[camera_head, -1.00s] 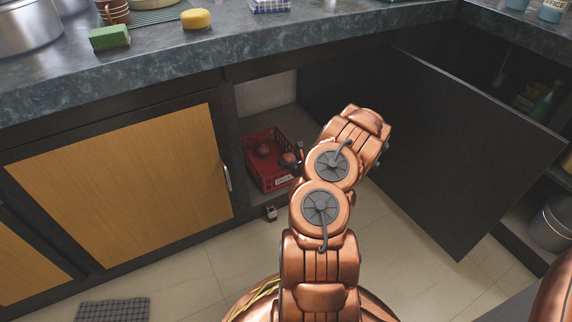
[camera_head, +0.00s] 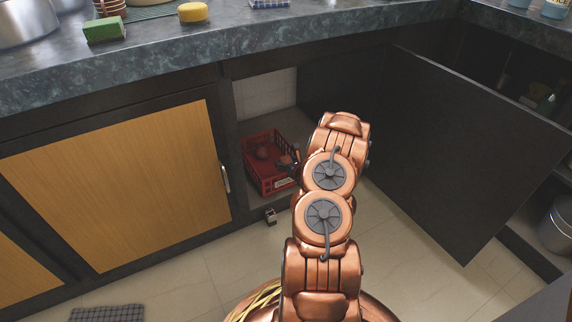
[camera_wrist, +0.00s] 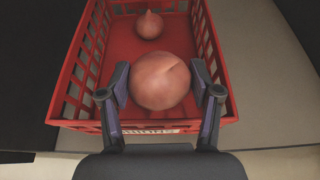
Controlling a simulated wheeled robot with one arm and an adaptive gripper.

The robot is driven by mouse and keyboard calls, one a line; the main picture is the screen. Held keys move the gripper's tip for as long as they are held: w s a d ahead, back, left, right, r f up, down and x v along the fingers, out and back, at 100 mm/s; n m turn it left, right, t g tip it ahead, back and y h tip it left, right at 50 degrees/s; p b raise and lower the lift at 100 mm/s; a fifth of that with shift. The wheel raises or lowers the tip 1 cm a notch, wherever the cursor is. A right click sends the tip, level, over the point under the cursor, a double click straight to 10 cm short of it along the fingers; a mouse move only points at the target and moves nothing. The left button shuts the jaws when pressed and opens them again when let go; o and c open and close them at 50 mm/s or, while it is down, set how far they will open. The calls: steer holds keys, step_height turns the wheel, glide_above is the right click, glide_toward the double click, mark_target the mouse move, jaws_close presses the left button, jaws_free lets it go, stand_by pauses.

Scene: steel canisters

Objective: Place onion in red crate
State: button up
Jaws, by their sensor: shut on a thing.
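The red crate (camera_head: 255,175) sits inside the open lower cabinet; in the wrist view its bare red floor (camera_wrist: 185,38) shows. A pinkish onion (camera_wrist: 160,82) is between the fingers of my gripper (camera_wrist: 161,84), which is shut on it. The held onion is over the near part of the crate, between its side walls; I cannot tell if it touches the floor. A second onion (camera_wrist: 149,25) lies at the crate's far end and also shows in the head view (camera_head: 262,152). In the head view my gripper (camera_head: 288,163) is at the crate's right side, and the held onion is hard to make out.
A wooden cabinet door (camera_head: 120,190) is shut at the left. A dark open door (camera_head: 455,150) stands out at the right of the opening. The counter (camera_head: 150,60) above carries a green sponge (camera_head: 104,29) and a yellow one (camera_head: 193,12).

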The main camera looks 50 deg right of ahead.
steer(key=shift+f, duration=0.55)
steer(key=o, duration=1.2)
steer(key=shift+r, duration=0.15)
steer(key=shift+r, duration=0.45)
steer(key=shift+s+r, duration=0.2)
steer(key=p+v, duration=0.5)
steer(key=v, duration=0.6)
steer(key=shift+s+p, duration=0.3)
steer(key=shift+a, duration=0.15)
